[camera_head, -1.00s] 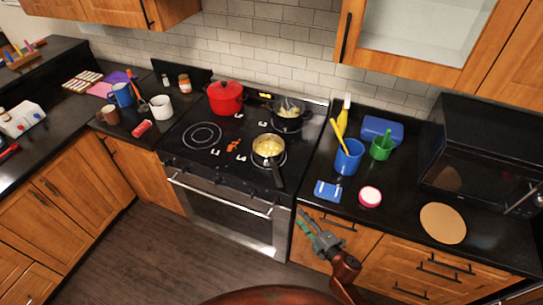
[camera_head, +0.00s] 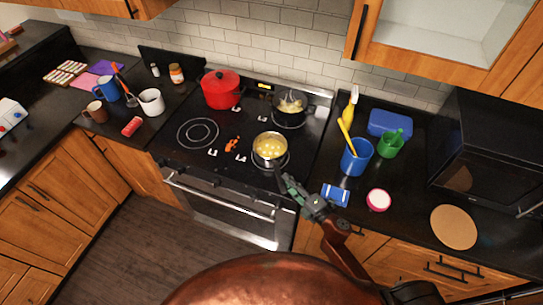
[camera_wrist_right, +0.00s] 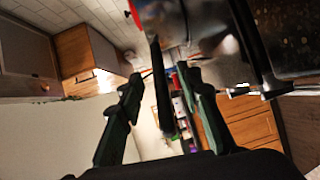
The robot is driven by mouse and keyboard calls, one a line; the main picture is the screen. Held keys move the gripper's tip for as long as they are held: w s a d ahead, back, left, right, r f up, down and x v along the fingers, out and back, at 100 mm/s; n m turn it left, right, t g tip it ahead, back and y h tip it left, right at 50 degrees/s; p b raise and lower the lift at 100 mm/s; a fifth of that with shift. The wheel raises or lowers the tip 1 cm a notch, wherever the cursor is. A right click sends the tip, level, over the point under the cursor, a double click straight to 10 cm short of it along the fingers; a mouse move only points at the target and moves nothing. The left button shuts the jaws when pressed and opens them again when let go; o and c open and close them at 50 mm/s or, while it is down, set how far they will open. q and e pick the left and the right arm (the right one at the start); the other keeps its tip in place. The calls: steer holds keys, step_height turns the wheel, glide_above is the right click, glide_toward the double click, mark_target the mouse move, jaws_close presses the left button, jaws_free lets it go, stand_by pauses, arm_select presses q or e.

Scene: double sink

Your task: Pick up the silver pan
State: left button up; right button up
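The silver pan (camera_head: 257,151) sits on the front right burner with pale yellow food in it. Its dark handle points toward the front of the stove. My right gripper (camera_head: 285,182) is at the handle's near end, over the stove's front edge. In the right wrist view the gripper (camera_wrist_right: 164,80) is open, and the dark handle (camera_wrist_right: 160,95) runs between its two green fingers, with gaps on both sides. The gripper hides part of the handle in the head view. My left gripper is not in view.
A red pot (camera_head: 221,92) and a dark pan with food (camera_head: 290,116) stand at the stove's back. Right of the stove are a blue cup (camera_head: 354,160), a blue sponge-like block (camera_head: 335,195) and a pink-and-white round item (camera_head: 378,200). The front left burner (camera_head: 198,133) is empty.

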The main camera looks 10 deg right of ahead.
mark_target(278, 172)
steer(key=x, duration=0.2)
steer(key=shift+w+a+r+p, duration=0.1)
steer(key=shift+w+r+p, duration=0.1)
steer(key=shift+w+p, duration=0.15)
steer(key=x, duration=0.3)
steer(key=shift+w+a+f, duration=0.1)
steer(key=shift+w+a, duration=0.05)
steer(key=shift+w, duration=0.05)
steer(key=c, duration=0.6)
jaws_close()
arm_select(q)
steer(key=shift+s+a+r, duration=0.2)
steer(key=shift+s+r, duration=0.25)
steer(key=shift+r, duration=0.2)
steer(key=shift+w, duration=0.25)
